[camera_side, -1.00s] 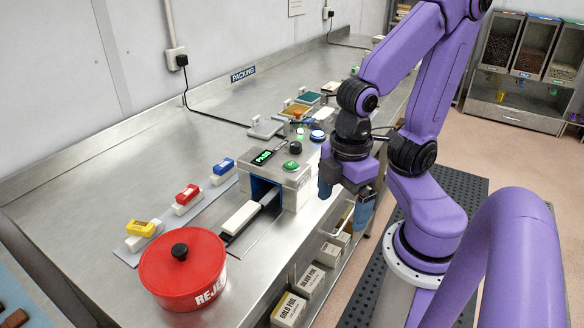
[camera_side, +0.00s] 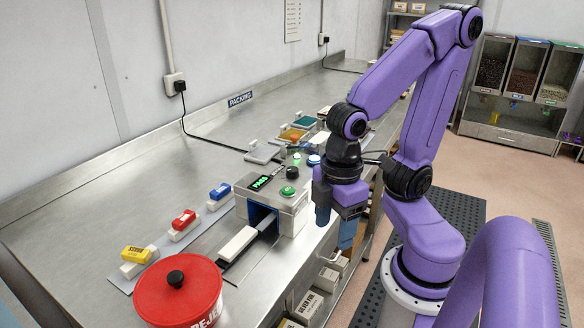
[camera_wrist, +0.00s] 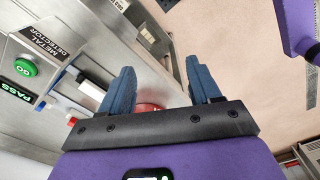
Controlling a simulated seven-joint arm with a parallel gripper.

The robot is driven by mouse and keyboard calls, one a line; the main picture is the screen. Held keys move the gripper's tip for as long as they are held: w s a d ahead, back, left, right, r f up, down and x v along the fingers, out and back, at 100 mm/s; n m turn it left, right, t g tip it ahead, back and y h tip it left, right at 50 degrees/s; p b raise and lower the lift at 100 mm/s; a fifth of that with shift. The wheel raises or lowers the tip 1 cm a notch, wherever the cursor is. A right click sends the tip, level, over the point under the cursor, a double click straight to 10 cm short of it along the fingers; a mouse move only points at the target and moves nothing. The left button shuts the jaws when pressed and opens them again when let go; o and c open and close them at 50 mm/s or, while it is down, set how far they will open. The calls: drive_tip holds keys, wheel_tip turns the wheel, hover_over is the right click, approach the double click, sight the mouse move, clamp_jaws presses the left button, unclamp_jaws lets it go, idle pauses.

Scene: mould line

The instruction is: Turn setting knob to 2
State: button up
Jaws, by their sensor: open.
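A black round knob (camera_side: 293,172), likely the setting knob, stands on top of the grey metal detector box (camera_side: 290,215). Its pointer and any numbers are too small to read. Beside it are a green button (camera_side: 288,190) and a display reading PASS (camera_side: 260,183). My gripper (camera_side: 335,222) is open and empty, pointing down at the right of the box, past the bench's front edge. In the wrist view the open fingers (camera_wrist: 158,75) have nothing between them. That view shows the green GO button (camera_wrist: 25,68) and the METAL DETECTOR label (camera_wrist: 40,43), but not the knob.
A red lidded pot (camera_side: 178,291) stands at the front left. A white bar (camera_side: 238,244) lies on the belt before the box. Yellow, red and blue packs line the left. Small trays (camera_side: 292,135) lie behind.

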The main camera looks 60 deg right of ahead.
drive_tip(key=w+d+r+m, duration=0.1)
drive_tip(key=w+r+m, duration=0.2)
drive_tip(key=w+m, duration=0.5)
wheel_tip(320, 180, up, 8)
drive_tip(key=m, duration=1.2)
hover_over(292, 169)
drive_tip(key=shift+g+h, duration=0.3)
drive_tip(key=shift+h, duration=0.1)
wheel_tip(292, 169, down, 17)
drive_tip(key=shift+r, duration=0.15)
drive_tip(key=c, duration=1.1)
drive_tip(key=shift+o, duration=0.2)
